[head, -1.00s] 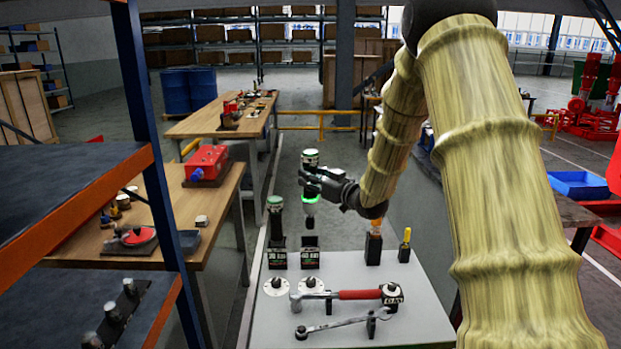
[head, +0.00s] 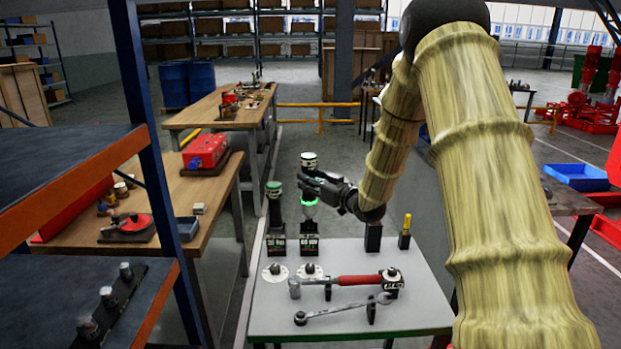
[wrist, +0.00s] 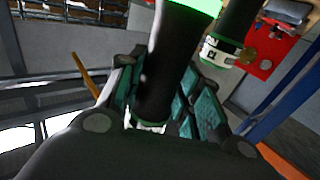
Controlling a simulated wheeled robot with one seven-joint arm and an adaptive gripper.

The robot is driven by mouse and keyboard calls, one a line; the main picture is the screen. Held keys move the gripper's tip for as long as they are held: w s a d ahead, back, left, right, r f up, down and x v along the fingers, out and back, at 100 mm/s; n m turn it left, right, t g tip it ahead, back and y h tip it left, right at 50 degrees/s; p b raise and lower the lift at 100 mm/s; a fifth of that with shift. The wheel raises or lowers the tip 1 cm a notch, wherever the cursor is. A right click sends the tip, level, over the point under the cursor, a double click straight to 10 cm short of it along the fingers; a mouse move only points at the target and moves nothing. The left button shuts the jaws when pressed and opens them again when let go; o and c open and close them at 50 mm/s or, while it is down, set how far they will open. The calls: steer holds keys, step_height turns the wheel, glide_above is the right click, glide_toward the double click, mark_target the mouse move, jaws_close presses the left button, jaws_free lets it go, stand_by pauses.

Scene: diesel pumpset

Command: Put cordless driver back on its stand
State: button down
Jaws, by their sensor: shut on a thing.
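The cordless driver (head: 309,212) is upright, with a pale green-edged top (head: 308,160) above my gripper and its lower end below. My gripper (head: 312,186) is shut around its dark body, which also fills the middle of the wrist view (wrist: 165,70). A black stand (head: 309,247) with white lettering is directly below the driver. The driver's lower end is at or just above this stand; I cannot tell whether it touches. A similar driver (head: 274,208) stands upright in the matching stand (head: 275,245) to the left.
A black block (head: 373,237) and a yellow-handled tool (head: 406,230) are to the right. A shelf rack (head: 150,150) rises at left.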

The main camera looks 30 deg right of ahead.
mark_target(314, 208)
steer(key=shift+f+b, duration=1.65)
steer(key=shift+f, duration=1.8)
steer(key=shift+f+b, duration=0.35)
steer(key=shift+f, duration=0.55)
steer(key=c, duration=0.9)
jaws_free()
steer(key=shift+a, duration=0.1)
steer(key=shift+s+f, duration=0.1)
steer(key=shift+s, duration=0.1)
steer(key=s, duration=0.3)
steer(key=s+d, duration=0.1)
steer(key=s, duration=0.3)
steer(key=s+d, duration=0.1)
steer(key=s, duration=0.3)
steer(key=shift+s+d, duration=0.1)
steer(key=shift+s, duration=0.15)
